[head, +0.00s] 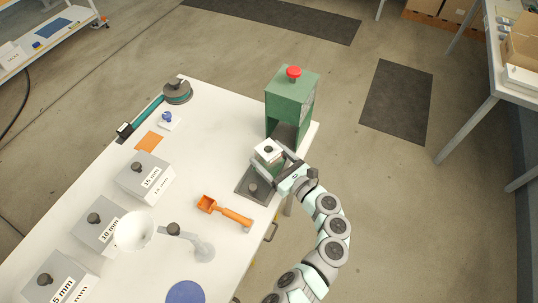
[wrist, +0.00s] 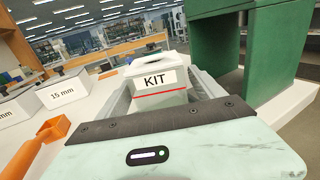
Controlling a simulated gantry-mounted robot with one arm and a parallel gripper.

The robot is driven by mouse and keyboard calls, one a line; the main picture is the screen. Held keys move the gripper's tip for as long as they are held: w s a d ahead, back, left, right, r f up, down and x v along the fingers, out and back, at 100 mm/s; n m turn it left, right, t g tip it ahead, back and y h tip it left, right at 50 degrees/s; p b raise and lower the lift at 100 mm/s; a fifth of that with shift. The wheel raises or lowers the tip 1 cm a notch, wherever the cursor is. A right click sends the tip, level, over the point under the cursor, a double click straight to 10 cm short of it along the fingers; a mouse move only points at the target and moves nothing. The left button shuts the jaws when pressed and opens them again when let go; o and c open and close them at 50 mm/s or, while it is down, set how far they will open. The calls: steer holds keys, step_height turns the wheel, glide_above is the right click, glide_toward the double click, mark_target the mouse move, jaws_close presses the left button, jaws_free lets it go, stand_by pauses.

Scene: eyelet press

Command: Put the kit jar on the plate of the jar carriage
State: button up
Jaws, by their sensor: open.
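The kit jar (head: 266,150), pale with a red line and a KIT label, is in front of the green press. It also shows upright in the wrist view (wrist: 156,83), between the fingers of my gripper (wrist: 165,92). In the head view my gripper (head: 275,161) reaches the jar from the front right. Its jaws are open, with one finger on each side of the jar. The dark plate of the jar carriage (head: 243,190), with a dark knob on it, shows below and in front of the jar. The jar's foot is hidden, so its contact with the plate cannot be seen.
The green press (head: 292,93) with a red button stands just behind the jar. An orange scoop (head: 225,210) lies left of the carriage. A 15 mm box (head: 145,177), other boxes and a white funnel (head: 133,231) are farther left.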

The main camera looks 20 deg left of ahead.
steer(key=shift+d+r, duration=0.1)
steer(key=shift+r, duration=0.15)
steer(key=p+v, duration=0.1)
steer(key=v, duration=1)
steer(key=shift+s+d, duration=0.25)
steer(key=shift+d, duration=0.1)
